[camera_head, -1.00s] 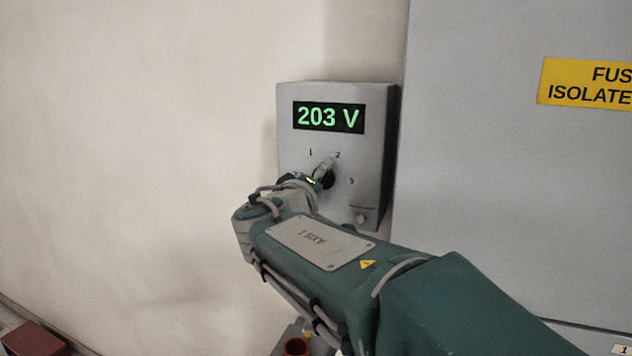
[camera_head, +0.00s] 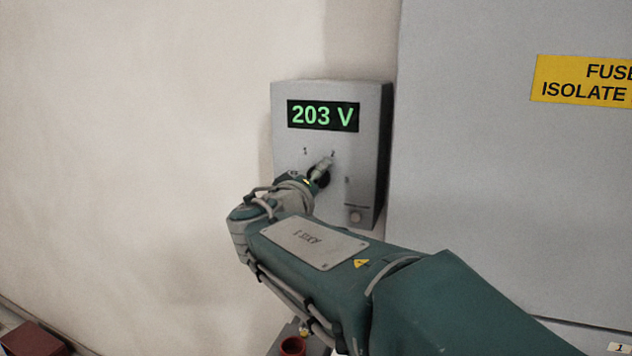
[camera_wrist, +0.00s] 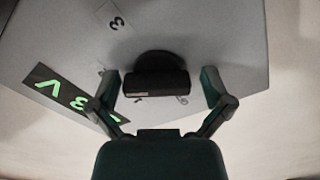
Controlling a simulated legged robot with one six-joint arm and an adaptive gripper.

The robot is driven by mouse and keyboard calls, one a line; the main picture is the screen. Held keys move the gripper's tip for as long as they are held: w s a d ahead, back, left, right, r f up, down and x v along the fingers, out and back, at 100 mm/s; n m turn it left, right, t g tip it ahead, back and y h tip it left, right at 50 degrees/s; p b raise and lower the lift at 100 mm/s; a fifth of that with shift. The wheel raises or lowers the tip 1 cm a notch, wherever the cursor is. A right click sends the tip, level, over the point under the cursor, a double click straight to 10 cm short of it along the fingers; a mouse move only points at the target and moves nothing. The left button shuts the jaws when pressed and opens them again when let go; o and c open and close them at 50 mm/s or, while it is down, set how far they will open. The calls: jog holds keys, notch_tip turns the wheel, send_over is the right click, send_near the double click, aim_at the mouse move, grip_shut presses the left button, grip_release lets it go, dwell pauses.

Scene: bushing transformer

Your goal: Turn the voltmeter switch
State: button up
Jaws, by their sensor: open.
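The voltmeter is a grey box (camera_head: 365,165) on the wall with a green display (camera_head: 323,116) reading 203 V. Its dark rotary switch (camera_wrist: 155,78) sits below the display, with position marks around it. In the wrist view the switch knob lies between the two spread fingers of my gripper (camera_wrist: 161,87), with a gap visible on each side. In the head view my gripper (camera_head: 321,168) is at the front of the box and my wrist covers much of the switch. In the wrist view the display (camera_wrist: 62,90) appears turned over and partly behind one finger.
A large grey cabinet (camera_head: 480,180) with a yellow fuse label (camera_head: 585,80) stands right of the voltmeter. Bare wall (camera_head: 130,150) lies to the left. A red-brown object (camera_head: 32,339) is at lower left.

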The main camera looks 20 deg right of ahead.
jog(key=shift+a, duration=0.15)
jog(key=shift+s+a+r, duration=0.1)
jog(key=shift+s+a, duration=0.15)
jog(key=shift+s, duration=0.05)
jog(key=v, duration=1.1)
